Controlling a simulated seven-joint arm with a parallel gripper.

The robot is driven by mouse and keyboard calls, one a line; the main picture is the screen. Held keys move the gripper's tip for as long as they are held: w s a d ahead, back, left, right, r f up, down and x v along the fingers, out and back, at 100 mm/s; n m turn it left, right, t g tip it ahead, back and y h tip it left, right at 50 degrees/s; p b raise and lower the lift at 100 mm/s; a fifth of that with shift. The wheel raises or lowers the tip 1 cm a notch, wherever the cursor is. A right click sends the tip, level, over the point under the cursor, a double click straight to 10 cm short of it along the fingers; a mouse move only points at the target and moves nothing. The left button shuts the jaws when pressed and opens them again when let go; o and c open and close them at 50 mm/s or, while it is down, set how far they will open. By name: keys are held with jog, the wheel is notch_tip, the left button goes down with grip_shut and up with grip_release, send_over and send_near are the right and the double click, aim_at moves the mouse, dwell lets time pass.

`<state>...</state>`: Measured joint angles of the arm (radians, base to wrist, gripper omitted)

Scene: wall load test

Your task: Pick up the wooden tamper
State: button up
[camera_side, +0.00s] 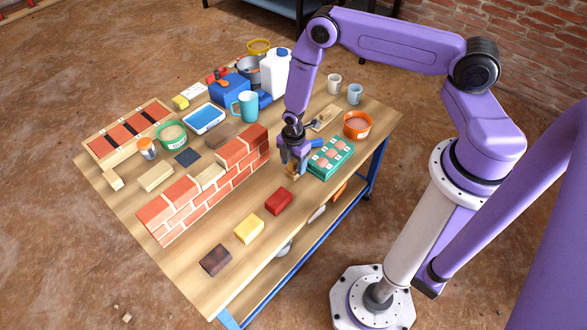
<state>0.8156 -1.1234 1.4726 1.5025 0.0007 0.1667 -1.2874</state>
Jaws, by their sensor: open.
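My gripper (292,164) points down over the table, just right of the small brick wall's right end. It is open. A small brown wooden piece (292,174), which looks like the wooden tamper, shows at the fingertips. The fingers hide most of it, and I cannot tell whether they touch it.
The brick wall (206,188) stands left of my gripper. A green tray of round pinkish things (331,157) is close on the right, with an orange tub (357,125) behind. Red (279,201), yellow (249,229) and dark (215,260) blocks lie in front. A teal mug (246,107) stands behind.

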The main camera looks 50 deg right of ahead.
jog(key=shift+f, duration=0.1)
jog(key=c, duration=1)
jog(key=shift+r, duration=0.75)
jog(key=shift+s+d+r, duration=0.1)
jog(key=shift+s+r, duration=1.85)
jog(key=shift+s, duration=0.4)
jog(key=shift+s+r, duration=1.9)
jog(key=shift+s, duration=0.4)
jog(key=shift+s+d+r, duration=0.1)
jog(key=shift+s+r, duration=1.85)
jog(key=shift+s, duration=0.4)
